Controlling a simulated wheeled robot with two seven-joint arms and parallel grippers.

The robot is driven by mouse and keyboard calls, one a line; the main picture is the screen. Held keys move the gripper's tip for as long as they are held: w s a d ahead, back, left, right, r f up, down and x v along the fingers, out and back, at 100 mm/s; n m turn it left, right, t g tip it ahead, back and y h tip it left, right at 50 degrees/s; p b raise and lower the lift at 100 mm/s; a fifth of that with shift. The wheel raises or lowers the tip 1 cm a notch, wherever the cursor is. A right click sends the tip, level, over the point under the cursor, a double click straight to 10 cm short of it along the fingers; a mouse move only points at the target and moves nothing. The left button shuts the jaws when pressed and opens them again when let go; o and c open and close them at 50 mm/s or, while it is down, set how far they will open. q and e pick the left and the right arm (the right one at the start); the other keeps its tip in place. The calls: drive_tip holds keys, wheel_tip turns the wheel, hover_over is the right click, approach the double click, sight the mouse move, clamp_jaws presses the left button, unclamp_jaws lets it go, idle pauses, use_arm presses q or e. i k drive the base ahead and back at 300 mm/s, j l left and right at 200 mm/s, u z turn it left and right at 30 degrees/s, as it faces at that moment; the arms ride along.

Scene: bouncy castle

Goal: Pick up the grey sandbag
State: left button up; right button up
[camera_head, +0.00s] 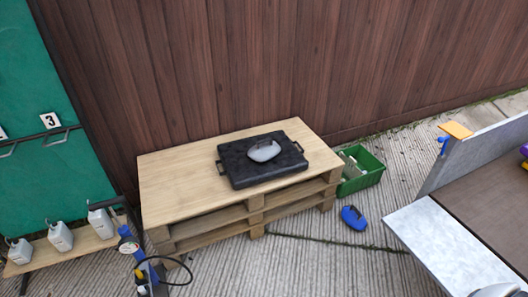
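A light grey, rounded object (264,151), which looks like the grey sandbag, lies on top of a flat black slab with side handles (238,172). The slab rests on the wooden board (185,187) on top of a pallet stack (255,215).
A similar blue object (353,218) lies on the ground beside a green crate (371,170). Grey canisters (60,237) stand on a low shelf at left, near a black cable (165,258). A grey table (450,248) fills the right. A brown wooden fence (250,60) closes the back.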

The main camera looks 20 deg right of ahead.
sight(265, 150)
drive_tip(key=i+l+z, duration=0.1)
drive_tip(key=i, duration=0.5)
drive_tip(key=i+l+z, duration=0.1)
drive_tip(key=i+l, duration=0.2)
drive_tip(key=i, duration=0.3)
drive_tip(key=i+l, duration=0.1)
drive_tip(key=i, duration=0.5)
drive_tip(key=l+z, duration=0.05)
